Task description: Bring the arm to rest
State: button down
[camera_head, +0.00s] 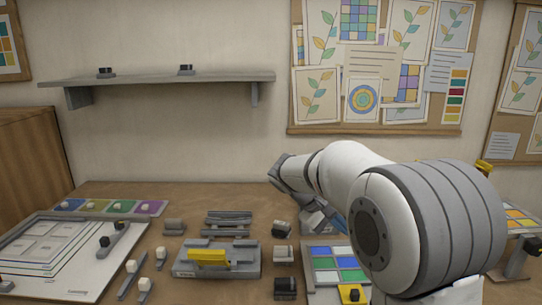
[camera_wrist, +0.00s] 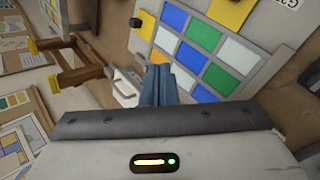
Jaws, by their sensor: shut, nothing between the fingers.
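My white and grey arm (camera_head: 370,200) reaches in from the right of the head view, bent over the right part of the workbench (camera_head: 190,190). In the wrist view my gripper (camera_wrist: 159,72) shows as two blue-grey fingers side by side. They are shut together with nothing between them. The gripper seems clear of the things around it. In the head view the arm's own links hide most of the hand, so I cannot tell its exact height over the bench.
A panel of blue, green and white tiles (camera_head: 337,262) lies by the arm; tiles also show in the wrist view (camera_wrist: 205,35). A grey fixture with a yellow block (camera_head: 208,258) stands mid-bench. A white board (camera_head: 60,252) lies left. A shelf (camera_head: 160,79) is on the wall.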

jog(key=s+a+f+m+y+p, duration=0.1)
jog(key=s+y, duration=0.3)
jog(key=s, duration=0.9)
jog(key=s+a+f+m+t+y, duration=0.1)
jog(key=s+f+m+y, duration=0.3)
jog(key=s, duration=0.8)
jog(key=shift+s+a+p, duration=0.15)
jog(key=shift+s+p, duration=0.2)
